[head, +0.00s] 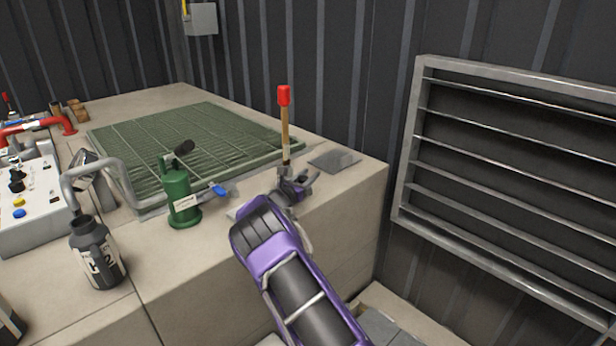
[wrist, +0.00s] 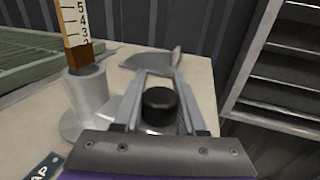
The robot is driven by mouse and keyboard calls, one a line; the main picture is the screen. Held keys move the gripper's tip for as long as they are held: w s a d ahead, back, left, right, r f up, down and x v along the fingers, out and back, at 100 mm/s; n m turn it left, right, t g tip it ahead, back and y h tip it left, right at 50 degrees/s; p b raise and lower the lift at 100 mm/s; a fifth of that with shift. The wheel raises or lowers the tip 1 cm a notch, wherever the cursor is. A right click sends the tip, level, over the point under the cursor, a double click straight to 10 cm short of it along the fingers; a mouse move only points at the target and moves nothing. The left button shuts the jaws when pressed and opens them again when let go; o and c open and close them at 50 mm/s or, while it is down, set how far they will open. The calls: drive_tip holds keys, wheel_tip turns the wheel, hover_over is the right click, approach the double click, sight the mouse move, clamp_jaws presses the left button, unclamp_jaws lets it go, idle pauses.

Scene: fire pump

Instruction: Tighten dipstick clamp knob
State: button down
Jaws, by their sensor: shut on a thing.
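The dipstick (head: 285,135) stands upright near the far right corner of the counter, with a red top and a wooden shaft. In the wrist view its numbered scale (wrist: 74,22) and dark brown lower part enter a grey metal sleeve (wrist: 88,92) on a round base. The black clamp knob (wrist: 160,101) is right of the sleeve. My gripper (head: 298,186) is low beside the dipstick's foot. In the wrist view my gripper (wrist: 160,92) is shut on the knob, a finger on each side. The knob's stem is mostly hidden, and my gripper hides the clamp in the head view.
A green cylinder with a blue lever (head: 182,198) stands left of my gripper. A dark bottle (head: 95,252), a control panel (head: 30,200) and a green grate (head: 190,145) are farther left. A grey plate (head: 335,161) lies behind the dipstick. A louvred vent (head: 510,180) is at right.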

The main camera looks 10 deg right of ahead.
drive_tip(key=shift+r, duration=0.15)
drive_tip(key=shift+c, duration=2.3)
unclamp_jaws()
wheel_tip(320, 180, up, 10)
drive_tip(key=p, duration=0.1)
